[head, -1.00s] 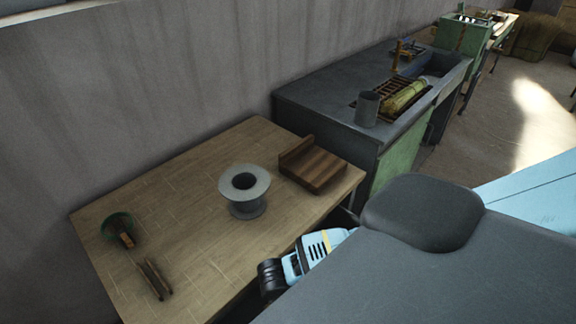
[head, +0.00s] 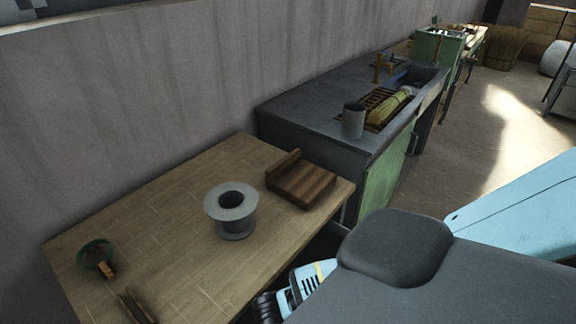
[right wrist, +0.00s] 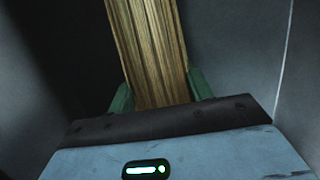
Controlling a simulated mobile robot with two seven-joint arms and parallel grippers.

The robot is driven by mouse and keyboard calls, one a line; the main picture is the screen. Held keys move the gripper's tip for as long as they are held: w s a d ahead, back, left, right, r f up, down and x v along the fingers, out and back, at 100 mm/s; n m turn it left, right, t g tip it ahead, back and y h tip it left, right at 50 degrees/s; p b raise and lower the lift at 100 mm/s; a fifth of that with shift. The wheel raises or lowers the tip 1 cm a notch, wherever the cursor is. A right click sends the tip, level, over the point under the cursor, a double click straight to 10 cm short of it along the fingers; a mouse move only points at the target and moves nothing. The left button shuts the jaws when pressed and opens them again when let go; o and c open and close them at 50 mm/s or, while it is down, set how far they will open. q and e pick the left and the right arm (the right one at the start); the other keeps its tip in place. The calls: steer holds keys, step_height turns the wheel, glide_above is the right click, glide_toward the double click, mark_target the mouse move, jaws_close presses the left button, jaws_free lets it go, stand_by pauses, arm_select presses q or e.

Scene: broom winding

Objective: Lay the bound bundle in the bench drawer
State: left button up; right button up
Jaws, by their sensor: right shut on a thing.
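In the right wrist view, my right gripper (right wrist: 161,94) is shut on a straw-coloured bundle (right wrist: 146,45). Its green fingers press on both sides of the long strands. The bundle runs away from the gripper toward the top of the view, and its far end is cut off. No binding shows on the visible part. In the head view the held bundle and the right gripper are hidden. A dark space (head: 322,243) shows beside the wooden bench (head: 185,185); I cannot tell if it is the drawer. My left gripper is not in view.
On the wooden bench are a grey spool (head: 232,208), a slatted wooden block (head: 301,184), a green ring-shaped item (head: 97,253) and a small wooden piece (head: 137,308). A dark counter (head: 300,105) beyond holds a grey cup (head: 353,121) and a yellow-green bundle (head: 388,108).

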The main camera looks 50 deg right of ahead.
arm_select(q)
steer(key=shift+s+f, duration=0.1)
arm_select(e)
steer(key=o, duration=1)
steer(key=p+v, duration=0.1)
steer(key=v, duration=0.5)
steer(key=shift+w+r, duration=0.1)
steer(key=shift+r, duration=0.15)
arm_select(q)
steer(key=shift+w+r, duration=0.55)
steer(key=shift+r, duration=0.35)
arm_select(e)
steer(key=shift+a+r, duration=0.2)
steer(key=shift+r, duration=0.5)
